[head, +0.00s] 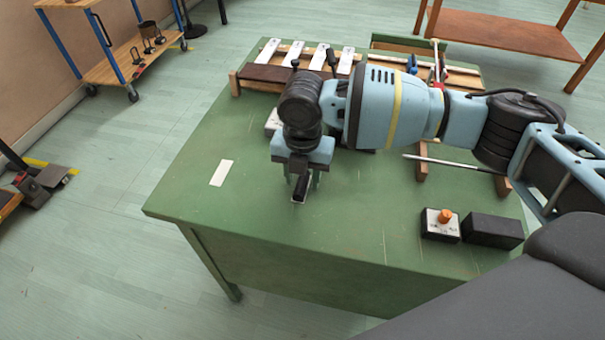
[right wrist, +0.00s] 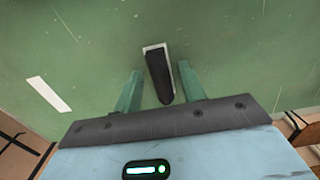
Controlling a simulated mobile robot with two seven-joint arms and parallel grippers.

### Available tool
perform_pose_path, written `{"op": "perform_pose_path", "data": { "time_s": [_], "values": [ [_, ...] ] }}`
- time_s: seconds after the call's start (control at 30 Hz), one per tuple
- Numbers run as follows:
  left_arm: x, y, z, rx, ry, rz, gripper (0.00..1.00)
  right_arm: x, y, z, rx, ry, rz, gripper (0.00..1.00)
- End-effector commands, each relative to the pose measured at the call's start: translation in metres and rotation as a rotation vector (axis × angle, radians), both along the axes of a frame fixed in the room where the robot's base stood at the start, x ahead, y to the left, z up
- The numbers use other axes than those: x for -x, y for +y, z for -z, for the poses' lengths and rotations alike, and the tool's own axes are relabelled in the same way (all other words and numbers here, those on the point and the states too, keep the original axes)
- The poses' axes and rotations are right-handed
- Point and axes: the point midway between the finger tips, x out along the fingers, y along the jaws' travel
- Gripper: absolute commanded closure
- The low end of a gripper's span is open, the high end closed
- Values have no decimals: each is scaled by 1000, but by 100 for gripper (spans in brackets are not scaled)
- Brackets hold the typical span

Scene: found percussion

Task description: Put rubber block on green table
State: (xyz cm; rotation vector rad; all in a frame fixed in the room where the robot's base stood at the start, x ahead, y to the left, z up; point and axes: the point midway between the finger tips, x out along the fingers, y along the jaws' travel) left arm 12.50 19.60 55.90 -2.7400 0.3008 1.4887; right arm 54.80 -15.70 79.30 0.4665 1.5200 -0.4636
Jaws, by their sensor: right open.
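A small black block (head: 300,188), which looks like the rubber block, is on or just above the green table (head: 240,215), with a white edge showing around its far end. It also shows in the right wrist view (right wrist: 160,78). My right gripper (head: 302,182) points down over it. In the right wrist view, the open fingers (right wrist: 158,74) stand on either side of the block with a gap on each side. Whether the block touches the tabletop is hard to tell. My left gripper is not in view.
A white strip (head: 221,173) lies left of the gripper. A box with an orange knob (head: 441,224) and a larger black block (head: 493,231) sit at the right front. A row of white bars (head: 305,55) lies at the back. The left front tabletop is clear.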

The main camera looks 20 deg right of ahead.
Motion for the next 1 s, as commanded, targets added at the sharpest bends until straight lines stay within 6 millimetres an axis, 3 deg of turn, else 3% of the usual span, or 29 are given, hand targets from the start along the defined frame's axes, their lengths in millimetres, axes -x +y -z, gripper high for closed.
{"op": "perform_pose_path", "data": {
  "time_s": [0.23,0.7,1.0],
  "values": [
    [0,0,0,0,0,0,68,-1,0,-10,-1,-3,1,59],
    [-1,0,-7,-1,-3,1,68,-1,0,-98,-1,-3,0,59],
    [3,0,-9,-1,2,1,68,0,0,-122,-1,1,0,59]
  ]
}}
